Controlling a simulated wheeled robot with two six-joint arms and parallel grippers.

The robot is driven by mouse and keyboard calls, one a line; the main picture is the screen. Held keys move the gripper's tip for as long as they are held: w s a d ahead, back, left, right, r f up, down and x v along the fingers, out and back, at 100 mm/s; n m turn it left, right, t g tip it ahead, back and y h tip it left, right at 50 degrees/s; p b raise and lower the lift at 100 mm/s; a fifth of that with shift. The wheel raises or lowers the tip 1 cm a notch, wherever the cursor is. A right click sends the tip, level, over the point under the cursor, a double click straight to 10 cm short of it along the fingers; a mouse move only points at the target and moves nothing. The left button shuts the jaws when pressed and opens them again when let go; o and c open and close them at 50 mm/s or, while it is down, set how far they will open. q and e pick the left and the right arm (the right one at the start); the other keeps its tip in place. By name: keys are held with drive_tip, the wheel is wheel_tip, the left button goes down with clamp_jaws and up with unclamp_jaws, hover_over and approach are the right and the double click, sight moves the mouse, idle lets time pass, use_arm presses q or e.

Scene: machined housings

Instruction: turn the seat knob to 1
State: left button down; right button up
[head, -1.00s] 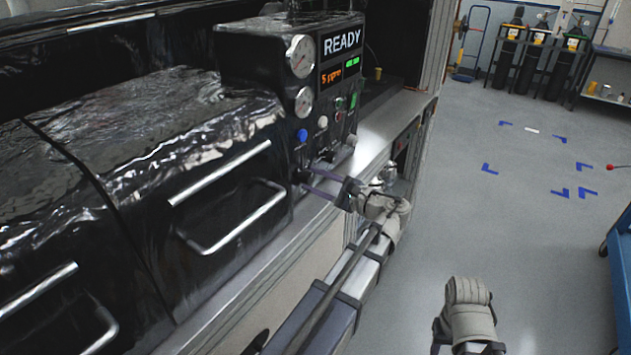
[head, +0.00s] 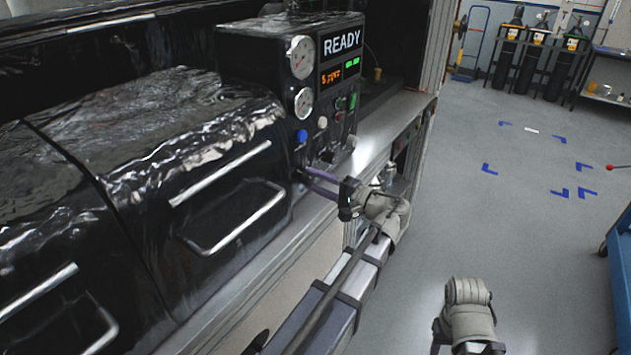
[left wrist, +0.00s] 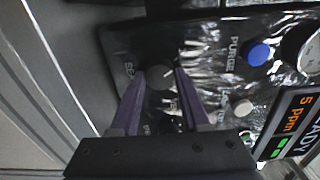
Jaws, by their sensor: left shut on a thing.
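The seat knob (left wrist: 160,77) is a dark round knob on the black control panel. In the left wrist view it sits between the tips of my left gripper (left wrist: 163,74), beside a partly covered label starting "SEA". My left gripper's purple fingers are shut on it. In the head view my left gripper (head: 304,174) reaches the lower part of the panel from the right, and its fingers mostly hide the knob. The knob's pointer and scale numbers are too dark and small to read. My right gripper does not show; only part of my right arm is at the lower right.
The panel has a blue knob (head: 302,136) labelled PURGE, a pale knob (head: 322,122), two gauges and a READY display (head: 342,43). A black door with a metal handle (head: 232,220) is left of my left gripper. Open floor lies to the right.

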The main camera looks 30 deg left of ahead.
use_arm(q)
drive_tip(key=shift+n, duration=0.4)
drive_tip(key=shift+c, duration=1.9)
unclamp_jaws()
drive_tip(key=d, duration=0.8)
drive_tip(key=shift+s, duration=0.3)
drive_tip(key=shift+a, duration=0.1)
